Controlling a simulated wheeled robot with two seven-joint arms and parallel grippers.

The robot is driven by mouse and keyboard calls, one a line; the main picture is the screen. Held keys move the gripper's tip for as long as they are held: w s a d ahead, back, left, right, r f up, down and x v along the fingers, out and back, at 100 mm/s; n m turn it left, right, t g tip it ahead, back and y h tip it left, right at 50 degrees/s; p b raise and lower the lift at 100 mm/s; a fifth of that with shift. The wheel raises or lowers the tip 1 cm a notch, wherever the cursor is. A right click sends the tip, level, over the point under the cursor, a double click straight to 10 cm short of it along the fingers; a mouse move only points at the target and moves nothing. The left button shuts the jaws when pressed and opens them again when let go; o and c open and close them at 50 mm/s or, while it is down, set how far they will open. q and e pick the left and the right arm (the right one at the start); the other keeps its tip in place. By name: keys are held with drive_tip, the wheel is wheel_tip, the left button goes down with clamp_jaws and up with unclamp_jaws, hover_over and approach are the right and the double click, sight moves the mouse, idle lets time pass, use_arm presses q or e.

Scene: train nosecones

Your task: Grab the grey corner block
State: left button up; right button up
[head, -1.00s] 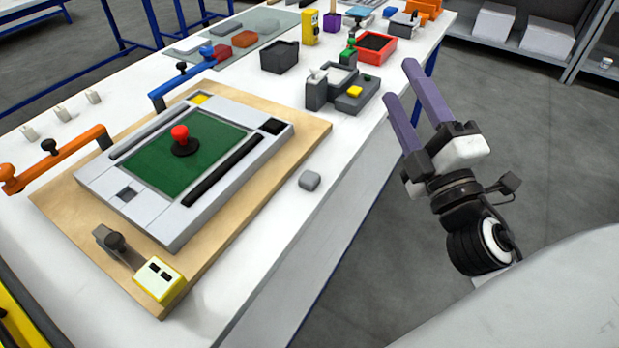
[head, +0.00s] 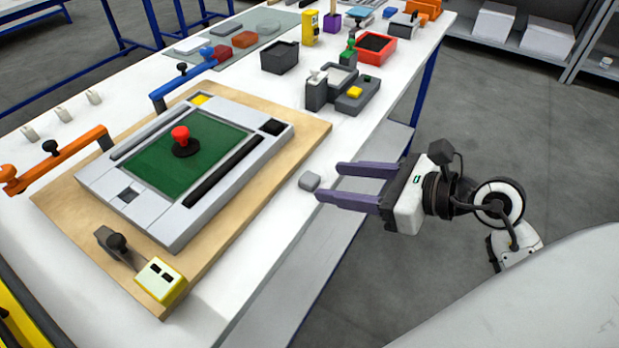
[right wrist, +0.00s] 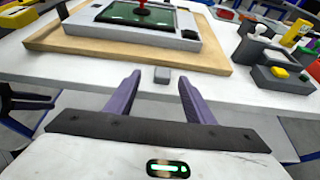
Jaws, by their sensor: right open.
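The grey corner block (head: 310,181) is a small rounded grey piece lying on the white table (head: 300,240) near its right edge, just off the wooden board. It also shows in the right wrist view (right wrist: 162,75), ahead of and between the fingers. My right gripper (head: 328,182) is open and empty, with its two purple fingers pointing left toward the block. In the head view the fingertips are close to the block.
A wooden board (head: 285,165) holds a grey frame with a green panel (head: 190,150) and red knob, left of the block. Grey fixtures (head: 350,95) and a red bin (head: 376,47) stand farther back. The table around the block is clear.

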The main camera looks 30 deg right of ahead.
sight(310, 178)
drive_tip(key=x, duration=0.6)
drive_tip(key=shift+w+d+f+p, duration=0.1)
drive_tip(key=shift+w+f+p, duration=0.15)
drive_tip(key=shift+w+p, duration=0.15)
drive_tip(key=c, duration=1.1)
